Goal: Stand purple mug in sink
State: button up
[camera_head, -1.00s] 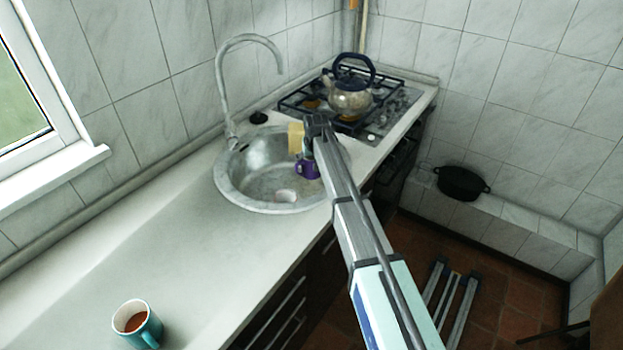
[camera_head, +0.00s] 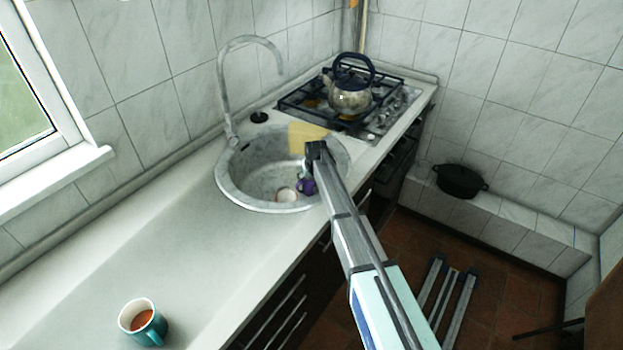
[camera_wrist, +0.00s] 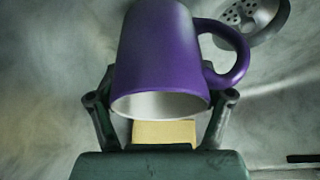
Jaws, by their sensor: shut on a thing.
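The purple mug (camera_head: 307,186) is inside the round metal sink (camera_head: 232,192), near its right wall. My gripper (camera_head: 308,170) reaches down over the right rim and is shut on the mug. In the wrist view the mug (camera_wrist: 160,60) sits between the two fingers, its open rim facing the gripper's palm and its handle to the right. A grey drain with holes (camera_wrist: 245,17) shows beyond the handle. In the head view my gripper partly hides the mug, and I cannot tell if its base touches the sink floor.
A pale round thing (camera_head: 286,194) lies in the sink, left of the mug. A curved faucet (camera_head: 222,90) rises behind the sink. A kettle (camera_head: 351,95) stands on the stove. A teal mug (camera_head: 150,330) stands at the counter's near end.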

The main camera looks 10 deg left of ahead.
jog(key=shift+f, duration=0.15)
jog(key=o, duration=1.5)
jog(key=b+v, duration=0.2)
jog(key=v, duration=1)
jog(key=shift+b, duration=0.35)
